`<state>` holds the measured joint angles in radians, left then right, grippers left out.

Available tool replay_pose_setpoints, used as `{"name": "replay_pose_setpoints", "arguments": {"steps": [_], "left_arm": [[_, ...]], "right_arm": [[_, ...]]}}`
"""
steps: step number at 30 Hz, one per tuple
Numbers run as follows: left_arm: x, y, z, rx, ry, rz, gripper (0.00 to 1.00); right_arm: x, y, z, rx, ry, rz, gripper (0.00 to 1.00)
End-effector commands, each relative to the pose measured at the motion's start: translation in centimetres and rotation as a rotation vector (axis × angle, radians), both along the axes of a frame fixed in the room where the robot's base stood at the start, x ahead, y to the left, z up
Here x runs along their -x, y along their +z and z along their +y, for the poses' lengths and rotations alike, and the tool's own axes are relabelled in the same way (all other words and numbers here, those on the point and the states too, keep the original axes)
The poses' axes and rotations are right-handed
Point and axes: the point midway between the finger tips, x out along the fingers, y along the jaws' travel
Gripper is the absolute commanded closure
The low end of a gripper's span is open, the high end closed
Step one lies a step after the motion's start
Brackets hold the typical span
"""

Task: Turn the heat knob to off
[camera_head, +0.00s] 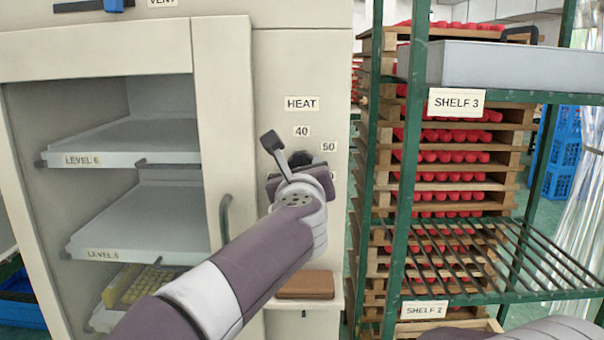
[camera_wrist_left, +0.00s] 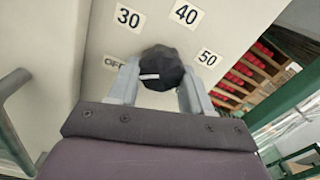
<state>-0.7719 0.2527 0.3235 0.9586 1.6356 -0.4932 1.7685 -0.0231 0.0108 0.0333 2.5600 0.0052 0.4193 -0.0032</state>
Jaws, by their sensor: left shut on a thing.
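The heat knob (camera_wrist_left: 162,66) is black, on the pale cabinet front among the labels OFF (camera_wrist_left: 115,62), 30, 40 and 50. A short white mark on it shows on its left side in the left wrist view, on the side of OFF. My left gripper (camera_wrist_left: 158,80) is shut on the knob, one finger on each side. In the head view the knob (camera_head: 300,157) shows just beyond my left gripper (camera_head: 296,165), under the HEAT label (camera_head: 301,103); the gripper covers part of the dial. My right gripper is not in view.
A cabinet door handle (camera_head: 225,218) stands out left of my left arm. Shelves (camera_head: 140,220) show in the cabinet. A brown block (camera_head: 306,285) lies on a ledge below the dial. A green rack (camera_head: 402,190) stands close on the right.

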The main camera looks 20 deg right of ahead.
Motion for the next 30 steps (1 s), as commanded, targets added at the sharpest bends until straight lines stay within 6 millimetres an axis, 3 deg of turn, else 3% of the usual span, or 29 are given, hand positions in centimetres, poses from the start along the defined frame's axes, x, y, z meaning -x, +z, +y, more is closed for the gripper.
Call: {"name": "replay_pose_setpoints", "arguments": {"steps": [11, 12, 14, 15, 24, 30], "left_arm": [[-0.1, -0.4, -0.1, 0.003, -0.001, 0.008, 0.81], [0.0, -0.4, -0.1, 0.003, -0.001, 0.008, 0.47], [0.0, -0.4, -0.1, 0.003, -0.001, 0.008, 0.28], [0.0, -0.3, -0.1, 0.003, -0.001, 0.007, 0.25], [0.2, -0.2, 0.0, 0.004, -0.001, 0.003, 0.25], [3.4, -0.3, 0.9, 0.006, -0.003, 0.002, 0.25]], "right_arm": [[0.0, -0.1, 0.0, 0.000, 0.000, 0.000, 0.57], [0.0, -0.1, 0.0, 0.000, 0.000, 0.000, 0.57], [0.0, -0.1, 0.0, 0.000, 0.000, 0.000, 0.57], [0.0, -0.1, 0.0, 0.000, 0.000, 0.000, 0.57], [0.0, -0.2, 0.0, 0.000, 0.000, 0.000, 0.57], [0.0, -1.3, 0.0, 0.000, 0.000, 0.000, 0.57]]}}
